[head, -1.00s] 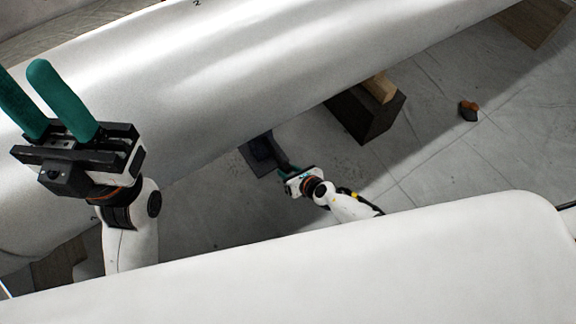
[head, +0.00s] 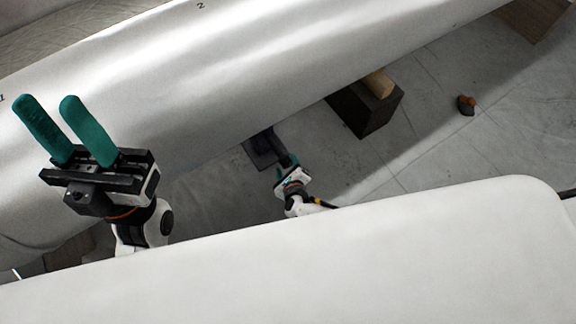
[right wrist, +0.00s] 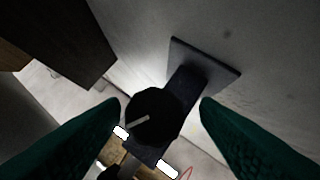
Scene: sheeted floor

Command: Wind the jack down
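The dark jack (head: 262,150) stands on the floor beneath the edge of a big white pipe (head: 290,60), which hides part of it. In the right wrist view the jack shows a flat square plate (right wrist: 220,60), a dark shaft and a round black knob (right wrist: 152,115) with a white mark. My right gripper (head: 282,163) is at the jack's near end. Its green fingers (right wrist: 160,108) are open on either side of the knob, with gaps showing. My left gripper (head: 55,112) is open and empty, raised in front of the pipe at the left.
A dark block (head: 365,110) with a wooden wedge (head: 378,84) sits under the pipe to the right of the jack. A small orange and dark object (head: 466,104) lies on open floor. A large white surface (head: 330,250) fills the foreground.

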